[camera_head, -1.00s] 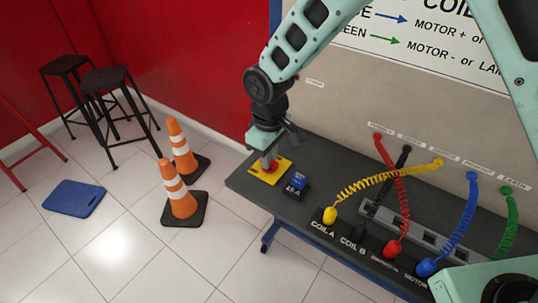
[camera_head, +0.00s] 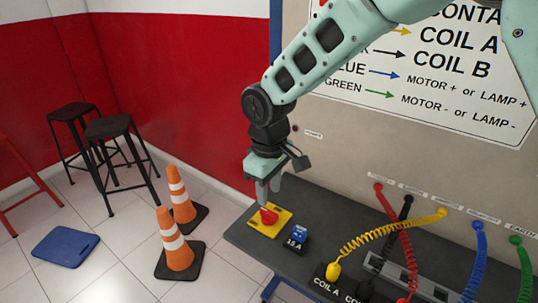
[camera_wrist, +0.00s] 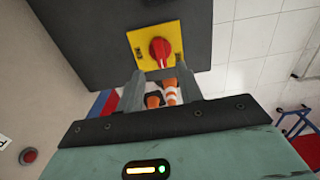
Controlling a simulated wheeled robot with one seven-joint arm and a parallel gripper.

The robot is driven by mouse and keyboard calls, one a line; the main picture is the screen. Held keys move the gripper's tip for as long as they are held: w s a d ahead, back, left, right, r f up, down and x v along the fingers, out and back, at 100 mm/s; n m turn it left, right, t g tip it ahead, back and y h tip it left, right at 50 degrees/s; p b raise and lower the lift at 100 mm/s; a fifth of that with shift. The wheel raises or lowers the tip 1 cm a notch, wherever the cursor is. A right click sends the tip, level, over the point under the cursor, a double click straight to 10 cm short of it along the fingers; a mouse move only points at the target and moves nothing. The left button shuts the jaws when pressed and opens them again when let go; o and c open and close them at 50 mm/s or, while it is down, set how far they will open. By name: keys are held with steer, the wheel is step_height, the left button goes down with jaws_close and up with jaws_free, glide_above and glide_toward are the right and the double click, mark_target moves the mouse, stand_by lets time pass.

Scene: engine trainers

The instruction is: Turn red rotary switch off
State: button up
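The red rotary switch (camera_head: 268,215) sits on a yellow square plate (camera_head: 281,224) at the left end of the dark bench. In the wrist view the red knob (camera_wrist: 159,49) is on its yellow plate (camera_wrist: 172,31), just beyond the fingertips. My gripper (camera_head: 269,203) points down above the switch in the head view. In the wrist view its two fingers (camera_wrist: 152,80) are apart with a gap between them and nothing held. The fingertips are close to the knob; whether they touch it I cannot tell.
Coiled cables, including a yellow one (camera_head: 385,232), stand further right. Orange cones (camera_head: 174,240) and stools (camera_head: 115,128) are on the floor at left. A backboard with a sign (camera_head: 430,70) rises behind the bench.

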mark_target(269, 211)
step_height(269, 211, up, 11)
steer(key=b, duration=0.1)
stand_by(0.4)
steer(key=s+d+f+m, duration=0.1)
steer(key=s+d, duration=0.4)
steer(key=s, duration=0.7)
steer(key=s+d+f+m, duration=0.2)
steer(key=s+d, duration=0.4)
steer(key=s, duration=0.6)
steer(key=shift+d+f+y, duration=0.2)
steer(key=shift+f+y, duration=0.1)
steer(key=shift+f, duration=0.4)
